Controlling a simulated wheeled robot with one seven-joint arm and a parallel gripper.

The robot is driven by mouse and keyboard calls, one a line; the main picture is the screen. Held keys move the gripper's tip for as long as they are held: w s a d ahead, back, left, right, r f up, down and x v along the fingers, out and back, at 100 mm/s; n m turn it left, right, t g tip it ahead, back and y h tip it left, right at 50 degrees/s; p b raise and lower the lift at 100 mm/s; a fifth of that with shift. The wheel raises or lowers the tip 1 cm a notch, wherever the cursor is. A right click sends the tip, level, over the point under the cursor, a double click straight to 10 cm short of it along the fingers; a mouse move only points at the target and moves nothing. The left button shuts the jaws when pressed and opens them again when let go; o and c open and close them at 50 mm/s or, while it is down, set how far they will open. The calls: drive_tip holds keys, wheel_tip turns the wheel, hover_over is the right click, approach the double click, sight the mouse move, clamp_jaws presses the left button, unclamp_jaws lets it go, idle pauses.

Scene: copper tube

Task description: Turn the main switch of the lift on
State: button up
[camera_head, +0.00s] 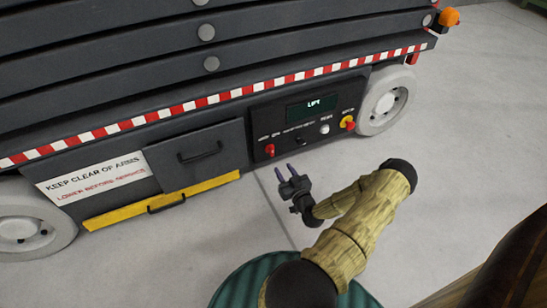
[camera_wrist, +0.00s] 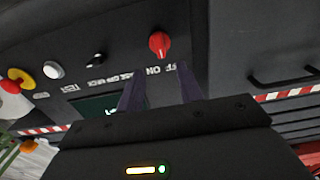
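The lift's control panel (camera_head: 308,118) is on its dark side wall. A red rotary switch (camera_head: 270,149) sits at the panel's left end. In the wrist view, which shows the panel upside down, the red switch (camera_wrist: 159,43) stands beside white ON and OFF lettering, its grip roughly upright in the picture. I cannot tell for sure which mark it points at. My gripper (camera_head: 285,171) is in front of the panel, below and right of the switch in the head view. Its two fingers (camera_wrist: 160,69) are apart with nothing between them, short of the switch.
A display (camera_head: 311,108) on the panel shows LIFT. A black selector (camera_wrist: 94,60), a white button (camera_wrist: 53,70) and a red emergency button on yellow (camera_head: 348,123) share the panel. A handled drawer (camera_head: 198,150) and yellow step (camera_head: 160,201) lie left. Grey floor (camera_head: 460,150) is clear at right.

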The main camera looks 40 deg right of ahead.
sight(273, 152)
drive_tip(key=b+x, duration=0.4)
drive_tip(key=x, duration=0.4)
drive_tip(key=shift+w+d+f, duration=0.1)
drive_tip(key=shift+w+f, duration=0.05)
drive_tip(key=shift+w, duration=0.2)
drive_tip(key=shift+w+d, duration=0.15)
drive_tip(key=shift+w, duration=0.4)
clamp_jaws()
